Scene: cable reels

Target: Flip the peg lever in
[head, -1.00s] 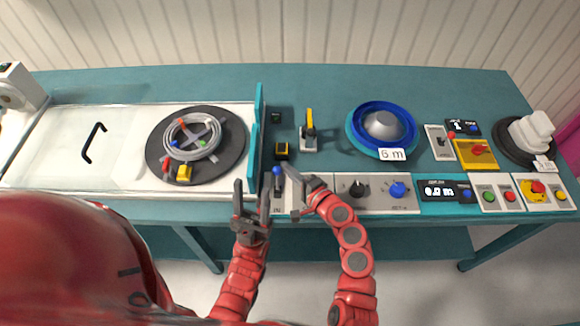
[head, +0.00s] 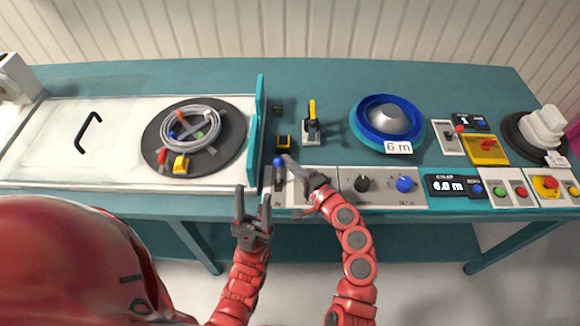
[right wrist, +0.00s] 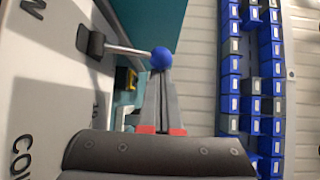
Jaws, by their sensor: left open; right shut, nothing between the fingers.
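A lever with a blue ball knob (head: 277,162) stands on the front panel, right of the turntable. In the right wrist view its blue ball (right wrist: 161,58) sits on a thin metal rod coming from a dark mount on the white panel. My right gripper (head: 288,160) is shut and empty, its fingertips at the knob. In the right wrist view the shut fingertips (right wrist: 164,76) are right against or just behind the ball; contact is hard to tell. My left gripper (head: 253,198) is open and empty, in front of the table edge.
A dark turntable (head: 229,150) with a grey cable coil (head: 190,140) lies left, beside an upright teal plate (head: 260,110). Right of the lever are a black knob (head: 362,183), a blue knob (head: 404,183) and a 6.0 m display (head: 447,186). A blue reel (head: 365,128) stands behind.

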